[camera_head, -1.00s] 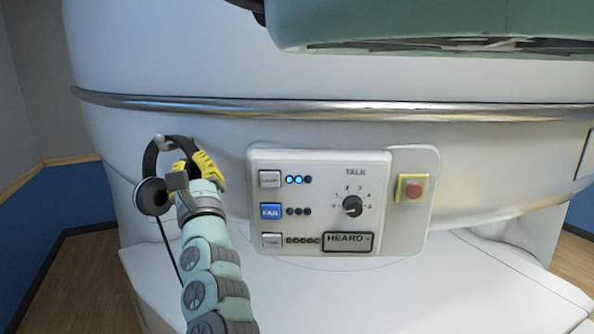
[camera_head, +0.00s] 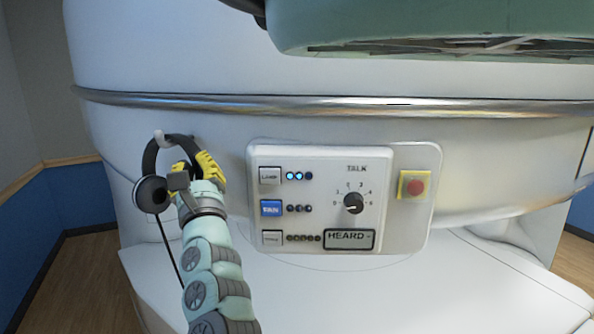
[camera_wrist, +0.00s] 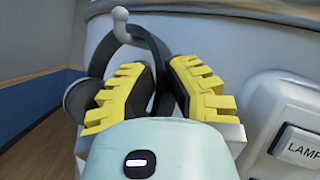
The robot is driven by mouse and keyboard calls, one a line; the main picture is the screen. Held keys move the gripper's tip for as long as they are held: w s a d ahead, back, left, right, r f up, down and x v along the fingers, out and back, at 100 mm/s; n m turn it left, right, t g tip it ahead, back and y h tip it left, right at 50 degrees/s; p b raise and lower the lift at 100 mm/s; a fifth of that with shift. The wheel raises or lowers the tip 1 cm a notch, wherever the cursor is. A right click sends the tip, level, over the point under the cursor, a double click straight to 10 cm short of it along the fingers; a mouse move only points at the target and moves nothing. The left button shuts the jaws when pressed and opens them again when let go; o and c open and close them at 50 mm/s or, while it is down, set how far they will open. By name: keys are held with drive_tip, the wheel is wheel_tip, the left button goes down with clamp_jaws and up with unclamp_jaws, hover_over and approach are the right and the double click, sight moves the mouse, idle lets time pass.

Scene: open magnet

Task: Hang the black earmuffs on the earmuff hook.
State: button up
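The black earmuffs (camera_head: 150,194) are by the white machine wall at the left, with the headband's top at the hook. The earmuff hook (camera_head: 158,134) is a small pale knob on the wall. In the wrist view the hook's ball end (camera_wrist: 120,14) stands in front of the headband (camera_wrist: 152,42), which passes behind it. One ear cup shows at the left; the other is hidden behind my gripper. My gripper (camera_head: 194,165) has its yellow fingers apart, with part of the dark band visible in the gap between them (camera_wrist: 160,80). Contact with the fingers is unclear.
A control panel (camera_head: 318,155) with buttons and a dial is right of my gripper, with a red stop button (camera_head: 415,187) beyond it. A metal rail (camera_head: 330,106) runs above. A dark cable hangs from the ear cup. The floor at the left is clear.

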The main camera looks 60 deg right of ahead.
drive_tip(key=o, duration=0.5)
drive_tip(key=shift+s+f, duration=0.1)
drive_tip(key=shift+v, duration=0.8)
drive_tip(key=v, duration=1)
drive_tip(key=shift+s, duration=0.1)
